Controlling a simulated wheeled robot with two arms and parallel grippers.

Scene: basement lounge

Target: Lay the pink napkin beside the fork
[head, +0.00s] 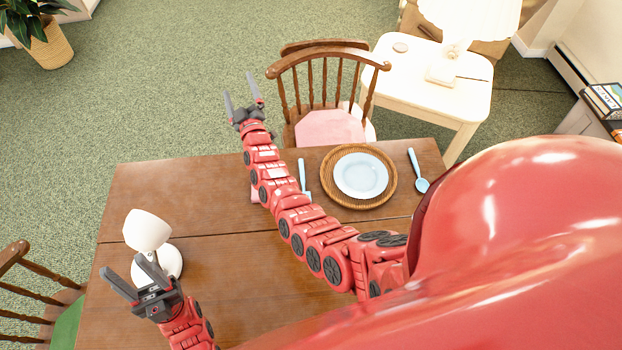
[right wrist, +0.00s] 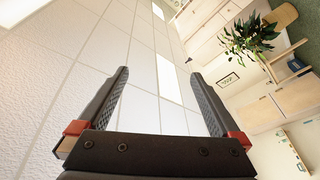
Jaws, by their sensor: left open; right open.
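A light blue fork (head: 302,174) lies on the wooden table, left of a light blue plate (head: 361,175) on a round woven mat (head: 328,184). A small pink patch, seemingly the napkin (head: 255,195), shows at the left edge of my right arm, left of the fork; the arm hides the rest. My right gripper (head: 241,92) is open and empty, raised past the table's far edge; the right wrist view shows its open fingers (right wrist: 160,75) facing the ceiling. My left gripper (head: 122,267) is open and empty over the table's near left, by a white lamp.
The white lamp (head: 148,231) stands on the table's left side. A light blue spoon (head: 419,172) lies right of the mat. A wooden chair with a pink seat (head: 331,128) stands at the far edge.

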